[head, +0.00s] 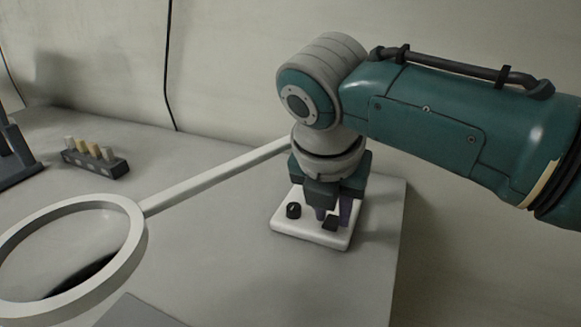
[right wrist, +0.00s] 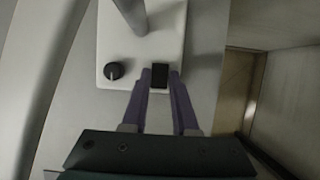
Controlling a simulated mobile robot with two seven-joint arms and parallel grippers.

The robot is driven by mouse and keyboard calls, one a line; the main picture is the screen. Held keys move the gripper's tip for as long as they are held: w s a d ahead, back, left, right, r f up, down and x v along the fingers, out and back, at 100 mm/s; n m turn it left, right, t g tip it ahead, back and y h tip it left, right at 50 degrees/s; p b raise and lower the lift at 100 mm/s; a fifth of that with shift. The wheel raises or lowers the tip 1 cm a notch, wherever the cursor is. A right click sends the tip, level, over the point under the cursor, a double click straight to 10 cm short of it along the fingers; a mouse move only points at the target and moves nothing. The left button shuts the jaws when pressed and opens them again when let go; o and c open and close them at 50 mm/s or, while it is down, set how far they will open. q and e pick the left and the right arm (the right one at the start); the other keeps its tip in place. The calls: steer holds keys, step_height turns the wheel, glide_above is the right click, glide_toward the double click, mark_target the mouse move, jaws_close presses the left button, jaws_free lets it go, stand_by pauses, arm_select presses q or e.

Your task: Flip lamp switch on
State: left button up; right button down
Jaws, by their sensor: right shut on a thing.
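The lamp has a white base (head: 309,237) at the right end of the grey table. The wrist view shows the base (right wrist: 178,20) from above. A round black knob (head: 293,211) and a small black switch (head: 331,224) sit on the base. The wrist view shows the knob (right wrist: 114,70) and the switch (right wrist: 160,72) side by side. My right gripper (head: 333,214) points down over the base. In the wrist view its purple fingers (right wrist: 159,80) are shut on the switch, one on each side. My left gripper is out of view.
The lamp's long white arm (head: 215,178) reaches left to a large ring head (head: 139,240). A dark block with several pale pegs (head: 95,158) stands at the back left. A dark stand (head: 18,160) is at the left edge. The table ends just right of the base.

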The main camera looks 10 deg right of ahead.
steer(key=c, duration=0.7)
jaws_free()
steer(key=shift+r, duration=0.15)
arm_select(q)
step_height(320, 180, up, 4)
steer(key=p, duration=0.3)
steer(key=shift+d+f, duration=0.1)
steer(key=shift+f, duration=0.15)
steer(key=shift+p, duration=0.35)
arm_select(e)
steer(key=shift+v, duration=4.85)
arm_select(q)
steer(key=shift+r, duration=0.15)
arm_select(e)
steer(key=shift+s, duration=0.1)
